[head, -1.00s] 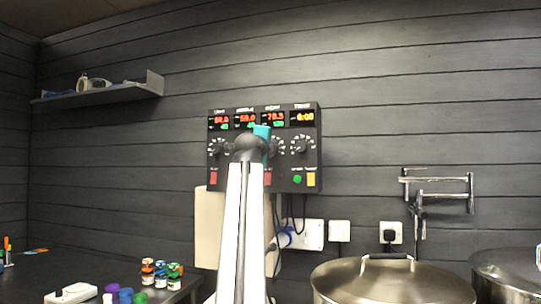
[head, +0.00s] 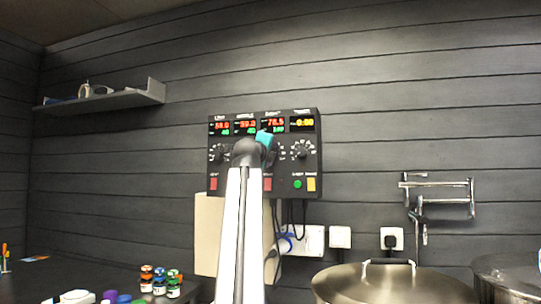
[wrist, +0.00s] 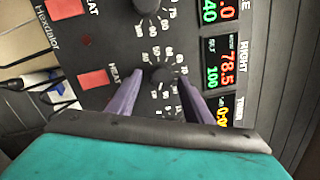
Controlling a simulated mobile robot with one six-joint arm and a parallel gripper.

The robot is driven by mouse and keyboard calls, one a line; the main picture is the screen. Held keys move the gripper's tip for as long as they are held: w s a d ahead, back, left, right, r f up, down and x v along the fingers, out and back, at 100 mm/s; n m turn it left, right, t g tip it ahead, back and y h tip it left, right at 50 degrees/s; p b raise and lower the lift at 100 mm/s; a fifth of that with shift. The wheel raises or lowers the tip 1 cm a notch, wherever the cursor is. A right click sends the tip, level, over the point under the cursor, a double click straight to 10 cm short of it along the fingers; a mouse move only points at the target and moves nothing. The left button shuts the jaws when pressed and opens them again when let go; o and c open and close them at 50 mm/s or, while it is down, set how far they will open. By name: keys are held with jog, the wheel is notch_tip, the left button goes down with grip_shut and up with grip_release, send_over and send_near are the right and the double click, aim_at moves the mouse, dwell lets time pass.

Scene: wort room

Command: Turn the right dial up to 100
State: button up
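The control panel (head: 310,170) hangs on the dark wall, with several dials and displays. In the wrist view the right dial (wrist: 160,75) is a black knob on a printed scale. In the head view my arm and the teal gripper body (head: 264,138) hide the right dial.
The timer dial (head: 302,149) is close to the right of my gripper, above green and yellow buttons. A red button (wrist: 92,77) is near the fingers. A lidded steel pot (head: 390,283) stands lower right. Small bottles (head: 160,282) stand on the counter lower left.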

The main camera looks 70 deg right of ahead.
jog(key=shift+a+r, duration=0.1)
dwell(0.3)
jog(key=s+a+f+p, duration=0.1)
jog(key=a+p, duration=0.7)
jog(key=a, duration=0.5)
jog(key=shift+s+a, duration=0.2)
dwell(0.5)
jog(key=shift+p, duration=0.3)
dwell(0.3)
